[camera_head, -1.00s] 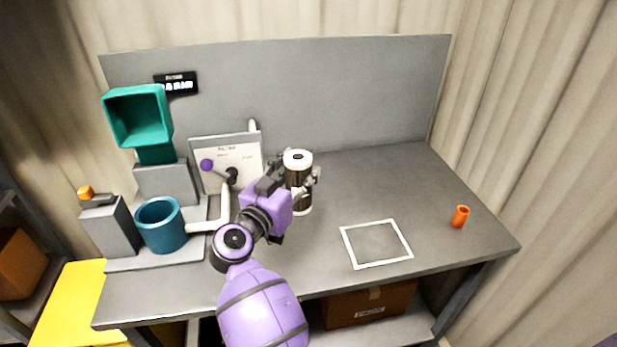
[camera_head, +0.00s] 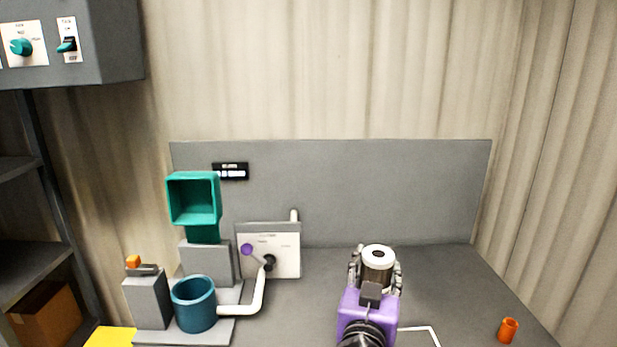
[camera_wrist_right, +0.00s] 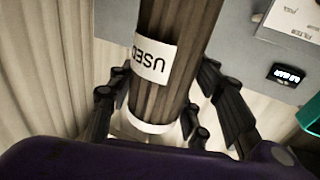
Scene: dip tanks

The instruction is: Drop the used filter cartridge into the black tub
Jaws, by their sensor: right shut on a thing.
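The used filter cartridge (camera_head: 377,256) is a dark brown ribbed cylinder with white end caps. In the right wrist view, the cartridge (camera_wrist_right: 185,25) carries a white label reading "USED". My right gripper (camera_head: 375,275) is shut on it, with fingers on both sides. The cartridge looks roughly upright in the head view; its lower end is hidden behind my gripper there, so I cannot tell its height above the bench. The black tub is not in view. My left gripper is not in view.
The grey bench (camera_head: 450,290) is clear right of my gripper, except an orange cup (camera_head: 508,330) and a white outline (camera_head: 420,329). At left stand a blue tank (camera_head: 194,304), a teal hopper (camera_head: 193,199) and a valve panel (camera_head: 285,240). A control box (camera_head: 70,45) hangs upper left.

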